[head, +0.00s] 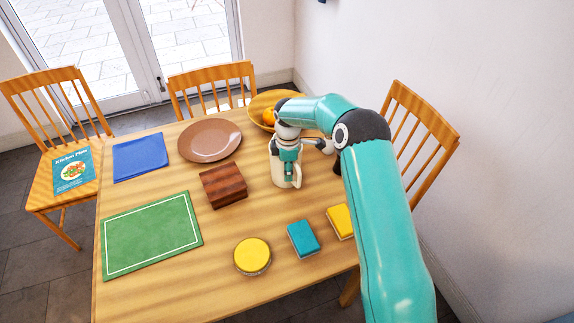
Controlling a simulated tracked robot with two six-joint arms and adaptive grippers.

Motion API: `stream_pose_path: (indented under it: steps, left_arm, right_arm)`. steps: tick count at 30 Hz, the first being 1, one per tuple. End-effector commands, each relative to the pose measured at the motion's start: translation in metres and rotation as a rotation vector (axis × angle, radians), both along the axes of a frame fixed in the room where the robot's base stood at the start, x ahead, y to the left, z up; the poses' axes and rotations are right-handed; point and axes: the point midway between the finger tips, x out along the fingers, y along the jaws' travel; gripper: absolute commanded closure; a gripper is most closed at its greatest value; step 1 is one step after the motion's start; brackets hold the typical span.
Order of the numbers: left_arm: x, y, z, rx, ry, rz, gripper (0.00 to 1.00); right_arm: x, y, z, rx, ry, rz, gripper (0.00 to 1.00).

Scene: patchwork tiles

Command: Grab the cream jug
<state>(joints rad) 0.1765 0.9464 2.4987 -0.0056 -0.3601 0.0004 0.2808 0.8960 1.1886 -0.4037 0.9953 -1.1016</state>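The cream jug (278,174) stands upright on the wooden table, right of the brown plate and in front of the fruit bowl. My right arm reaches in from the right, and my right gripper (288,168) points down over the jug, overlapping its upper part. The gripper covers much of the jug's rim and middle. I cannot tell whether the fingers are closed on the jug or only in front of it. My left gripper is not in view.
The table (180,290) also holds a brown plate (209,142), dark wooden block (224,186), bowl of oranges (262,100), blue cloth (140,157), green mat (152,234), round yellow-topped item (252,257), teal sponge (303,238) and yellow sponge (341,221). Chairs surround it.

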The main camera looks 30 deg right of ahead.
Motion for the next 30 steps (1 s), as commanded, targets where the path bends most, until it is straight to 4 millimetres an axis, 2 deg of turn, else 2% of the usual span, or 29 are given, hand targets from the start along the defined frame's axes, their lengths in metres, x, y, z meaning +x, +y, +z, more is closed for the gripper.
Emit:
stream_pose_path:
  steps: [9, 15, 30]
  left_arm:
    - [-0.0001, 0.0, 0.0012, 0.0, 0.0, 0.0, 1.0]
    - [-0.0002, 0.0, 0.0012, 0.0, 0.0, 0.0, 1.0]
    - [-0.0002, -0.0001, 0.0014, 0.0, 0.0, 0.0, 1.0]
  right_arm:
    - [-0.0001, -0.0001, -0.0064, 0.0, 0.0, 0.0, 0.68]
    - [0.0, 0.0, -0.0061, 0.0, 0.0, 0.0, 1.0]
    - [0.0008, -0.0007, -0.0043, -0.001, -0.004, -0.001, 1.0]
